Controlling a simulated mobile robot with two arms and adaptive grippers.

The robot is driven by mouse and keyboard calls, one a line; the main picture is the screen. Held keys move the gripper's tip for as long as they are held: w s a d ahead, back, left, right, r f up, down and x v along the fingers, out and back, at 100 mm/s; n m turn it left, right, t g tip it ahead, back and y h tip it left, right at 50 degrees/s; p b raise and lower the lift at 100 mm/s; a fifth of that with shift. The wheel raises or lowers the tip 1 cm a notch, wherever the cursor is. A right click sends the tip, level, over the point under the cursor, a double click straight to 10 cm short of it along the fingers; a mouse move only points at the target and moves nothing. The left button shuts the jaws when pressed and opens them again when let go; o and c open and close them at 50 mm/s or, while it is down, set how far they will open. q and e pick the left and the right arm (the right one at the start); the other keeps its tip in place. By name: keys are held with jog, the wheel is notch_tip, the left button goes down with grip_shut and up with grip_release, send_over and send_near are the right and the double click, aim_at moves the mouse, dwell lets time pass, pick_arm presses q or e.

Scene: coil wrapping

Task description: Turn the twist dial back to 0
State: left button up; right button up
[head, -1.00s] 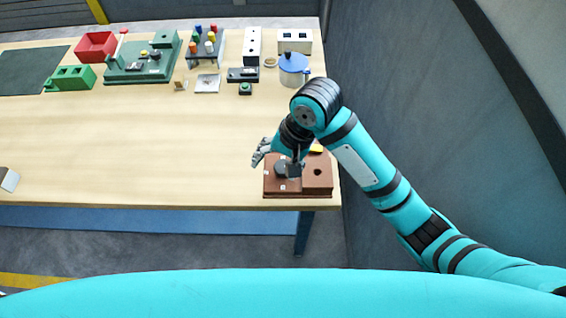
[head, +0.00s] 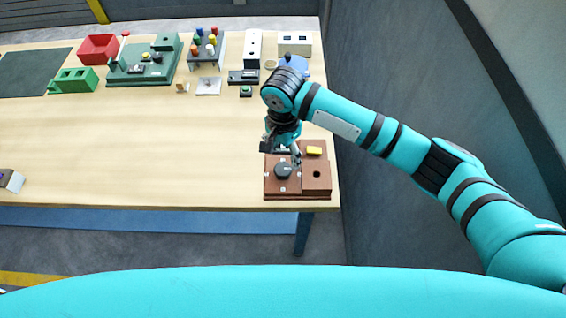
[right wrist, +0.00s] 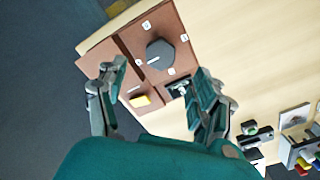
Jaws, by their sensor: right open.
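The twist dial is a dark faceted knob (head: 283,171) on a brown box (head: 317,180) near the table's front right corner. The right wrist view shows the dial (right wrist: 160,54) with small white labels around it; their digits are too small to read. A short pale mark on the knob points toward the label at its lower left. My right gripper (head: 283,152) is open above the dial's far side. In the right wrist view its fingers (right wrist: 160,76) are spread wide with nothing between them, and the dial lies beyond the tips. My left gripper is out of view.
The brown box also has a yellow piece (head: 314,150) and a raised block with a round hole. Along the back stand a red bin (head: 98,48), a green fixture (head: 145,70), a rack of coloured pegs and a blue-lidded jar (head: 294,66). The middle table is clear.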

aim_at(283, 169)
notch_tip(283, 169, down, 8)
jog(key=shift+r+p, duration=0.25)
jog(key=shift+p, duration=0.25)
jog(key=c, duration=1.2)
